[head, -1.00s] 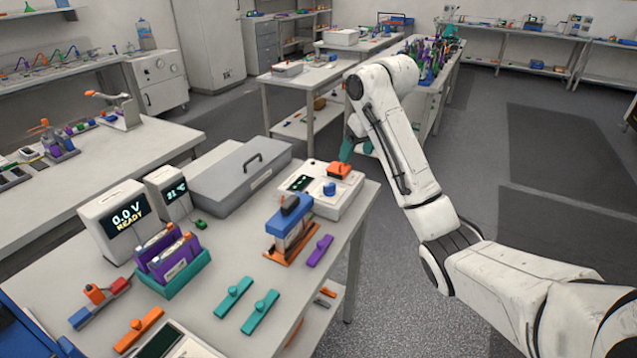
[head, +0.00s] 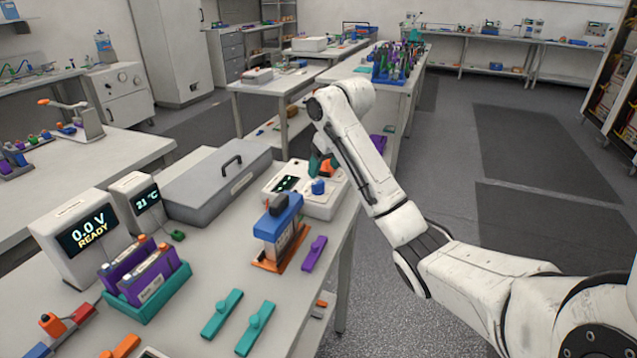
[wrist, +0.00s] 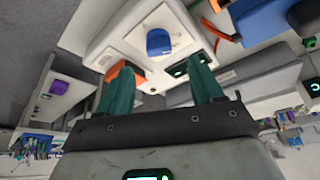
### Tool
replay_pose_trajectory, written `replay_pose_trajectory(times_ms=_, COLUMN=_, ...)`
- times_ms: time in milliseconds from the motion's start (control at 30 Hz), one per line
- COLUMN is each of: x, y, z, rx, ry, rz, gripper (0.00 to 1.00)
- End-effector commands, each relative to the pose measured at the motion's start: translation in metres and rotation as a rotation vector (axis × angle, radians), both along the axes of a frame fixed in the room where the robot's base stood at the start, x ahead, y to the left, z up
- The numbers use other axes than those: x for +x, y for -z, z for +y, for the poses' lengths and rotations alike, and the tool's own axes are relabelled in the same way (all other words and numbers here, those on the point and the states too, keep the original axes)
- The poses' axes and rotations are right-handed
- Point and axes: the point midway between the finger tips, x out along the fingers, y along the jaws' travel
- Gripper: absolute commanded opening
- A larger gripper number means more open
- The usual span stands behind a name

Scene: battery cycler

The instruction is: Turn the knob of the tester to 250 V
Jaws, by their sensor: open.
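The tester (head: 323,208) is a white box at the table's far right corner, with a blue knob (head: 318,187) and a small dark display (head: 287,183) with pale lit marks. In the wrist view the blue knob (wrist: 159,42) sits on a white square panel, and the display (wrist: 186,67) lies lower right of it. My gripper (wrist: 159,66) has teal fingers, spread wide and empty. The knob lies beyond the fingertips, between their lines, apparently untouched. An orange part (wrist: 123,72) of the tester is partly hidden by the left finger. The knob's setting is unreadable.
A grey lidded case (head: 215,183) stands left of the tester. A blue-topped device on an orange base (head: 278,225) and a purple bar (head: 314,254) stand in front. A meter (head: 82,238) reads 0.0 V READY. Floor right of the table is clear.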

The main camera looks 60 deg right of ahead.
Motion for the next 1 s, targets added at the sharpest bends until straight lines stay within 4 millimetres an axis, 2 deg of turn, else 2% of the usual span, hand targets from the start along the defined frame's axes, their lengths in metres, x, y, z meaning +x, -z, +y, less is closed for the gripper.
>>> replay_pose_trajectory(times_ms=200, x=0.012, y=0.036, z=-0.007, rx=0.0, ry=0.001, rz=0.001, gripper=0.66)
replay_pose_trajectory(times_ms=400, x=0.02, y=0.055, z=-0.011, rx=-0.001, ry=0.002, rz=0.001, gripper=0.66)
replay_pose_trajectory(times_ms=800, x=0.022, y=0.061, z=-0.011, rx=-0.002, ry=0.001, rz=0.0, gripper=0.65)
replay_pose_trajectory(times_ms=1000, x=0.022, y=0.061, z=-0.011, rx=-0.002, ry=0.001, rz=0.0, gripper=0.46)
